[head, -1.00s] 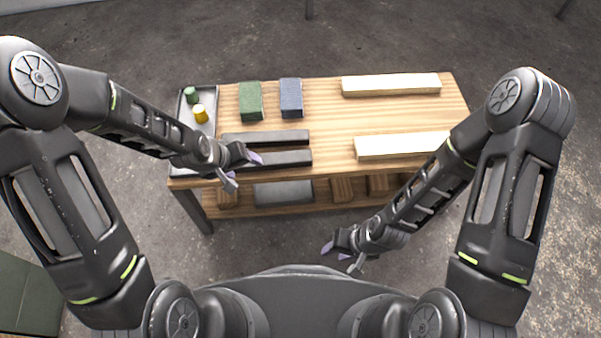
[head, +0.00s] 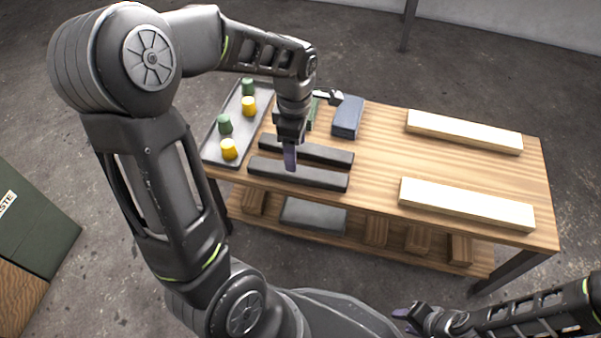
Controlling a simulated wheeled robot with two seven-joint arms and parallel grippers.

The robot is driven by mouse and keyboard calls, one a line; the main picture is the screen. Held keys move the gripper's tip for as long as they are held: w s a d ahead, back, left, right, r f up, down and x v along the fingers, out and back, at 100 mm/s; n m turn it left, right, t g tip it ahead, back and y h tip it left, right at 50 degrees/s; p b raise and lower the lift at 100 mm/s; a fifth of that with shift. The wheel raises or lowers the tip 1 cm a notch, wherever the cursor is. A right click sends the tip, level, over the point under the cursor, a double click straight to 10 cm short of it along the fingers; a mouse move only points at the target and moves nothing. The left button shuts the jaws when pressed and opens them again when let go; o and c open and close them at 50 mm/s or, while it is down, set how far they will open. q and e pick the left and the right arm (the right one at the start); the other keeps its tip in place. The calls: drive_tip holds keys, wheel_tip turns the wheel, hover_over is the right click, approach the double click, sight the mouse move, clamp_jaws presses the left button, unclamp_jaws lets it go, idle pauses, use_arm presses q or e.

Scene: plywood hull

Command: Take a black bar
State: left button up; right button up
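Two black bars lie parallel on the left part of the wooden bench top, a rear black bar (head: 325,153) and a front black bar (head: 315,177). My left gripper (head: 290,157) points down over the bars. Its purple-padded finger is seen edge-on and overlaps the bars in the picture; whether it touches them I cannot tell. The other finger is hidden, so its opening does not show. My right gripper (head: 406,321) is low in front of the bench at the bottom edge, empty, with its fingers apart.
A grey tray (head: 211,151) with green and yellow cylinders stands at the bench's left end. A blue box (head: 347,117) and a partly hidden green box (head: 312,113) stand behind the bars. Two pale beams (head: 465,204) lie on the right. The middle bench top (head: 385,160) is clear.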

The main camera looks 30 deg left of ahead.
sight(298, 171)
use_arm(q)
drive_tip(key=shift+f, duration=0.1)
drive_tip(key=shift+f+b, duration=0.55)
drive_tip(key=shift+f, duration=0.7)
wheel_tip(298, 171, down, 5)
drive_tip(key=b, duration=0.3)
drive_tip(key=shift+w+d+f, duration=0.15)
clamp_jaws()
idle(0.5)
